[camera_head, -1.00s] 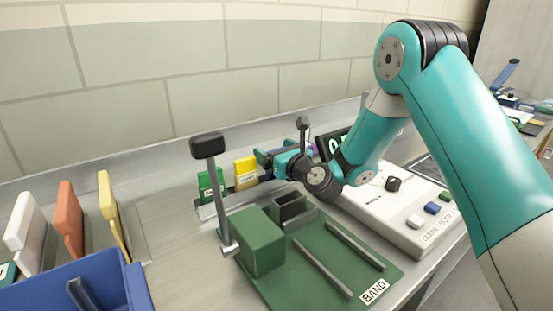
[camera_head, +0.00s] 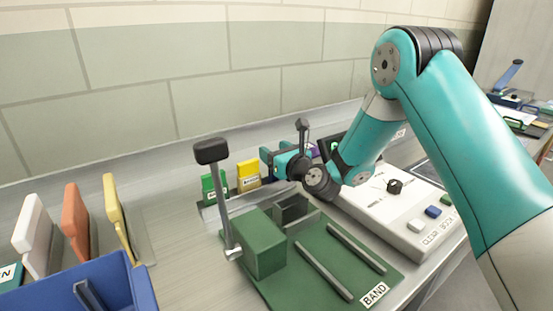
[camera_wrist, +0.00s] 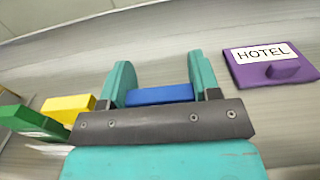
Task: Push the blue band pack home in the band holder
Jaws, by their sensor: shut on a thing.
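My gripper (camera_head: 274,160) is above the back rack, and in the wrist view its teal fingers (camera_wrist: 160,78) are shut on the blue band pack (camera_wrist: 160,96). Only the pack's blue edge shows between the fingers; in the head view it is mostly hidden behind them. The green fixture labelled BAND (camera_head: 318,277) stands in front of the gripper. It carries a grey open-topped pocket (camera_head: 296,209), a green block (camera_head: 264,243), a black-knobbed lever (camera_head: 222,190) standing up, and two grey rails. The gripper is behind the pocket and apart from it.
A green pack (camera_head: 209,188) and a yellow pack (camera_head: 248,174) stand left of the gripper. A purple HOTEL pack (camera_wrist: 268,66) is to its right. A white console (camera_head: 392,222) stands right of the fixture; a blue bin (camera_head: 80,285) is at front left.

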